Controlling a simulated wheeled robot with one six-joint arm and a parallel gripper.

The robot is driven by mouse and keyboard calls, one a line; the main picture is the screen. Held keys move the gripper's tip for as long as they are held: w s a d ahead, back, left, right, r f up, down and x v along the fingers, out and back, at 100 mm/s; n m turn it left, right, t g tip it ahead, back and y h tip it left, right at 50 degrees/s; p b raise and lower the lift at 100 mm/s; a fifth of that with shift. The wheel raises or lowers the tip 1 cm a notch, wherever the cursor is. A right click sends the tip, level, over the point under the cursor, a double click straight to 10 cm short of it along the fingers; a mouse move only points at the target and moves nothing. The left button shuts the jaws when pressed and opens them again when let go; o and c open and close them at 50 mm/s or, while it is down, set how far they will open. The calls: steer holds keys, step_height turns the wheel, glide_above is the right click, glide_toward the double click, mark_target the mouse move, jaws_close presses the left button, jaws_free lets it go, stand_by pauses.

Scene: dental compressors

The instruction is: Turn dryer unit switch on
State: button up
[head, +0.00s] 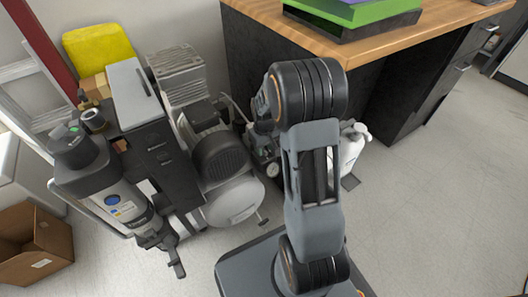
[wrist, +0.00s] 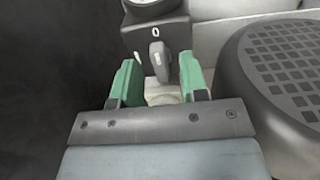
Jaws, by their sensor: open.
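In the wrist view, a dark switch box (wrist: 176,37) carries a grey rotary switch knob (wrist: 158,58). The knob stands upright, its long side roughly vertical, below a white "0" mark; another white mark is at its left. My gripper (wrist: 160,78) is open, with one green finger on each side of the knob's lower area. The knob lies between and just beyond the fingertips; no contact is visible. In the head view, my arm covers the area in front of the compressor, and the gripper and switch cannot be made out there.
A round, dark, gridded cover (wrist: 285,75) is close on the right in the wrist view. In the head view, a compressor with a silver tank (head: 236,200) stands by a wooden-topped desk (head: 400,35). A cardboard box (head: 35,245) is lower left. Floor at right is clear.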

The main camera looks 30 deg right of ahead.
steer(key=shift+f, duration=0.5)
steer(key=shift+c, duration=0.2)
jaws_close()
